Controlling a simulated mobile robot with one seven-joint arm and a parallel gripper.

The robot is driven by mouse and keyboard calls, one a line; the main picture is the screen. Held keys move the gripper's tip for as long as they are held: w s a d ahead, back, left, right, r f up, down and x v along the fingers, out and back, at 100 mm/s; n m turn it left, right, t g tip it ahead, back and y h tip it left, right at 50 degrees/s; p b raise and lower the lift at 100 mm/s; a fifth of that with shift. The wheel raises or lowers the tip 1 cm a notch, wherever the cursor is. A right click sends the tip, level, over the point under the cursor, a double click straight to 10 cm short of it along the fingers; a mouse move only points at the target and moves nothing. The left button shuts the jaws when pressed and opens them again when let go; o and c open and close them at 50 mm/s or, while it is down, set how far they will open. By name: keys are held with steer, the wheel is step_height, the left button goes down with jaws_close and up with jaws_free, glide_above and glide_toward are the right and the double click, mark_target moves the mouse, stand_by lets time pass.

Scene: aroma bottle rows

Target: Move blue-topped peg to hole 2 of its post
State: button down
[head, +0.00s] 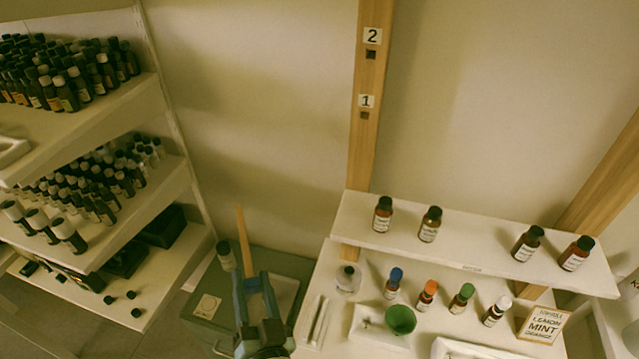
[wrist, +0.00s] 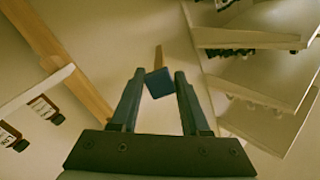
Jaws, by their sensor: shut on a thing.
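My gripper (head: 252,281) is low in the middle of the head view, left of the shelf unit, and shut on the blue-topped peg. The peg's wooden shaft (head: 244,237) points up and away from the fingers. In the wrist view the peg's blue end (wrist: 159,84) sits between the fingertips, with the wood beyond it. The wooden post (head: 368,75) stands upright against the wall, up and right of my gripper. Hole 2 (head: 371,55) is under its label near the top. Hole 1 (head: 364,116) is lower. Both look empty, and the peg is well apart from the post.
A white two-level shelf (head: 470,243) crosses in front of the post, with brown bottles above and colour-capped bottles and a green bowl (head: 400,319) below. A stocked bottle rack (head: 150,95) stands at left. A second post (head: 602,182) leans at right. The wall between is clear.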

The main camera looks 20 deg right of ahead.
steer(key=d+r+m+g+h+p, duration=0.1)
steer(key=d+r+m+h, duration=0.1)
steer(key=r, duration=0.7)
steer(key=s+d+r+m+g+h+p, duration=0.1)
steer(key=d+r+h, duration=0.3)
steer(key=r, duration=0.5)
steer(key=d+r+m+g+h+p, duration=0.1)
steer(key=d+r+m+h+p, duration=0.1)
steer(key=d+r, duration=0.5)
step_height(320, 180, up, 3)
steer(key=shift+s+f+m+h, duration=0.1)
steer(key=shift+s+m+h, duration=0.1)
steer(key=shift+m+h, duration=0.6)
steer(key=shift+w+d+r+n+g+p, duration=0.15)
steer(key=shift+w+d+n+p, duration=0.35)
steer(key=shift+w+n+p, duration=0.4)
steer(key=shift+w+d+r+n+g+p, duration=0.1)
steer(key=shift+w+d+r+n+p, duration=0.1)
steer(key=shift+w+d+n+p, duration=0.65)
steer(key=shift+w+d+r+n+g+p, duration=0.15)
steer(key=shift+w+n+p, duration=0.5)
steer(key=shift+n+p, duration=0.55)
steer(key=shift+b, duration=0.65)
